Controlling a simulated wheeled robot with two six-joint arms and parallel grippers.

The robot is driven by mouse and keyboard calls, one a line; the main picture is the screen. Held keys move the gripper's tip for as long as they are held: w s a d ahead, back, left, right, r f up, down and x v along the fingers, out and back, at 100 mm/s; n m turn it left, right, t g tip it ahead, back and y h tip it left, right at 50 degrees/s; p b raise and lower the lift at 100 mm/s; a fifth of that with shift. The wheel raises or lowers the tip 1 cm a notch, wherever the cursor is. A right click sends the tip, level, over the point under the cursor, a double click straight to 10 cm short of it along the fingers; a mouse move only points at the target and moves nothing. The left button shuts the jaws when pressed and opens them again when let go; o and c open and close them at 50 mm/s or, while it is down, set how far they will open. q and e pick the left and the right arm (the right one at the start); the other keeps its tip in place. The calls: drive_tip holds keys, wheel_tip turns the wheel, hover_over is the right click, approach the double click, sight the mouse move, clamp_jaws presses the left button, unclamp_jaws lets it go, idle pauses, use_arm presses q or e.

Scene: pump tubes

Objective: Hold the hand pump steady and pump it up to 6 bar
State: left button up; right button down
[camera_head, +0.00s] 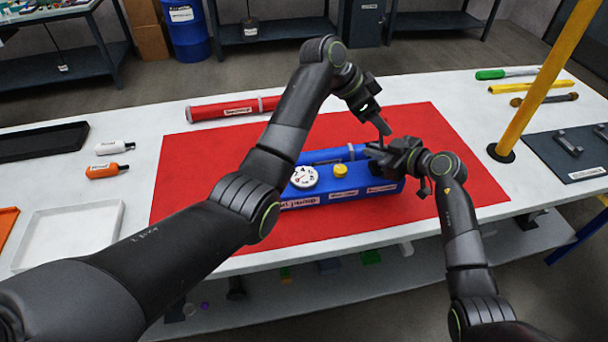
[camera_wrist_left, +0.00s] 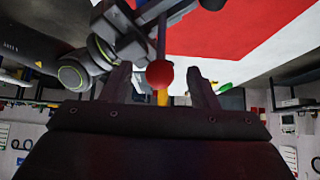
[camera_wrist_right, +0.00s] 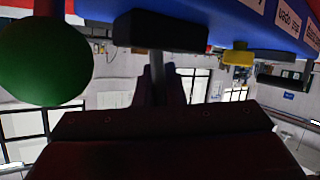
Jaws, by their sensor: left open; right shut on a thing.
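The blue hand pump (camera_head: 330,190) lies on the red mat (camera_head: 190,180), with a white round gauge (camera_head: 304,177) and a yellow knob (camera_head: 340,170) on top. My right gripper (camera_head: 378,157) is at the pump's right end. It is shut on a grey bar below a black block (camera_wrist_right: 160,31). A red ball (camera_wrist_left: 159,74) on a rod shows between the spread fingers of my left gripper (camera_wrist_left: 162,90), which is open above the pump's right end (camera_head: 380,125). I cannot tell whether the fingers touch the ball. A green ball (camera_wrist_right: 42,62) is close in the right wrist view.
A red tube (camera_head: 220,110) lies behind the mat. White and orange bottles (camera_head: 107,171), a white tray (camera_head: 70,235) and a black tray (camera_head: 45,141) are at left. The mat's left part is clear.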

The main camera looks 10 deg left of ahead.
use_arm(q)
drive_tip(key=shift+x, duration=1.1)
drive_tip(key=c, duration=1.1)
drive_tip(key=shift+o, duration=0.2)
drive_tip(key=shift+a+f, duration=0.1)
drive_tip(key=shift+f, duration=0.1)
drive_tip(key=shift+w+d+r+y, duration=0.15)
drive_tip(key=shift+d+y, duration=0.15)
drive_tip(key=shift+d, duration=0.15)
drive_tip(key=shift+w+d+f+y, duration=0.15)
drive_tip(key=shift+d+y, duration=0.15)
drive_tip(key=shift+d, duration=0.15)
drive_tip(key=shift+d+r, duration=0.15)
drive_tip(key=shift+d, duration=0.1)
drive_tip(key=shift+d+r+g, duration=0.1)
drive_tip(key=shift+g, duration=0.2)
